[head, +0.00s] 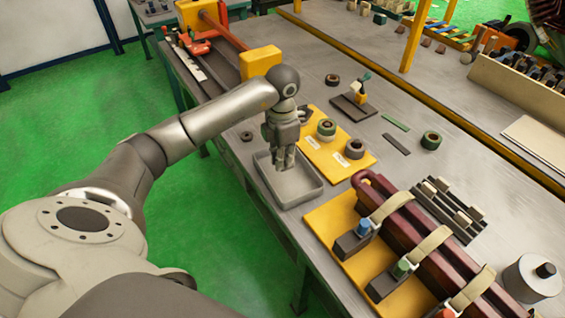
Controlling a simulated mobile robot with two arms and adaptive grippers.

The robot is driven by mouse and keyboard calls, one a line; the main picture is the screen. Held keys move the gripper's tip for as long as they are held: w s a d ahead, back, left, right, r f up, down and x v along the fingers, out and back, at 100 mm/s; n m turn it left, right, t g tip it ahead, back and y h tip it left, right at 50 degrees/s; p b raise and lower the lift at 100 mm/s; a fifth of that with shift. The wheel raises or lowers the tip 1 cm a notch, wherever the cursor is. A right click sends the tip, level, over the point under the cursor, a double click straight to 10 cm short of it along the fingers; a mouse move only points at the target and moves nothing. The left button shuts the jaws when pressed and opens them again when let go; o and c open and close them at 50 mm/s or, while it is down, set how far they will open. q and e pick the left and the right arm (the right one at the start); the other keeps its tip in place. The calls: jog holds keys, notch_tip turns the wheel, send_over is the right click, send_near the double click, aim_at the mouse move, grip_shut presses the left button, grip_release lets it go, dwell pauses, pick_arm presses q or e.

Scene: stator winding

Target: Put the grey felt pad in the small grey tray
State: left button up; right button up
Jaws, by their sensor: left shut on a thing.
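The small grey tray (311,196) lies on the near left part of the bench, a shallow tray with a raised rim. My left gripper (284,164) points down over the tray, its fingertips at or just above the inside of it. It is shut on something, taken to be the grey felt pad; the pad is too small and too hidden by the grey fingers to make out. I cannot tell whether it touches the tray floor. My right gripper is not in view.
A yellow board with round spools (354,149) lies right behind the tray. A yellow fixture with a dark red bar (402,224) stands to the right. The bench edge is close on the left.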

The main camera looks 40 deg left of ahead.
pick_arm(q)
jog(key=shift+w+a+f, duration=0.1)
jog(key=shift+w+f, duration=0.1)
jog(key=shift+f, duration=0.1)
notch_tip(320, 180, down, 2)
jog(key=shift+s+f+p, duration=0.1)
jog(key=shift+f+p, duration=0.05)
jog(key=shift+p, duration=0.7)
jog(key=shift+f, duration=0.3)
jog(key=shift+f, duration=0.1)
jog(key=shift+f+b, duration=0.15)
jog(key=shift+b, duration=0.2)
jog(key=o, duration=0.7)
